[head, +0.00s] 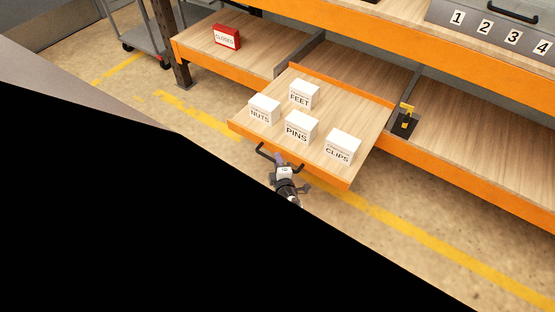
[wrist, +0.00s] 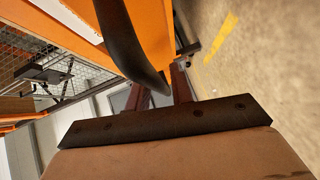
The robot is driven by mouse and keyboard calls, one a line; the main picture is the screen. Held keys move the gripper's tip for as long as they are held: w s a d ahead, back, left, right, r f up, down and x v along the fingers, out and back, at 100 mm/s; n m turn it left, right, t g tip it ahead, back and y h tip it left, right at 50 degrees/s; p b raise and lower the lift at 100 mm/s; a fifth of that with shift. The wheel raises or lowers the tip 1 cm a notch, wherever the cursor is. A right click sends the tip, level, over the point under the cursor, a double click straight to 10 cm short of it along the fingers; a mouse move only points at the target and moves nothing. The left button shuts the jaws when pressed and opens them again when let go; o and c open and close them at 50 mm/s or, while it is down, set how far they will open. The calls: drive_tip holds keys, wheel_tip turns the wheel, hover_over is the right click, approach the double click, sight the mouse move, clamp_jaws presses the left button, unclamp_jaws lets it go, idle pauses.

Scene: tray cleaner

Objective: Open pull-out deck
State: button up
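The pull-out deck (head: 345,180) is a wooden board with orange edges. In the head view it stands well out from the lower shelf, toward me. A black bar handle (head: 262,152) is on its front edge. My gripper (head: 279,159) is at the right part of this handle. In the wrist view a dark curved bar (wrist: 128,42), which looks like the handle, passes close in front of the camera beside an orange edge. The fingers are too small or hidden to show whether they are closed on it.
White boxes marked NUTS (head: 264,108), FEET (head: 304,94), PINS (head: 301,128) and CLIPS (head: 342,147) stand on the deck. A red CLOSED box (head: 227,37) is on the left shelf. A black-and-yellow piece (head: 405,120) stands right of the deck. A cart (head: 145,35) stands back left.

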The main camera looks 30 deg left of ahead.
drive_tip(key=shift+o, duration=0.8)
drive_tip(key=shift+s+r, duration=0.1)
drive_tip(key=shift+s, duration=0.05)
drive_tip(key=p+v, duration=0.7)
drive_tip(key=v, duration=0.6)
drive_tip(key=shift+d, duration=0.3)
drive_tip(key=shift+s, duration=0.15)
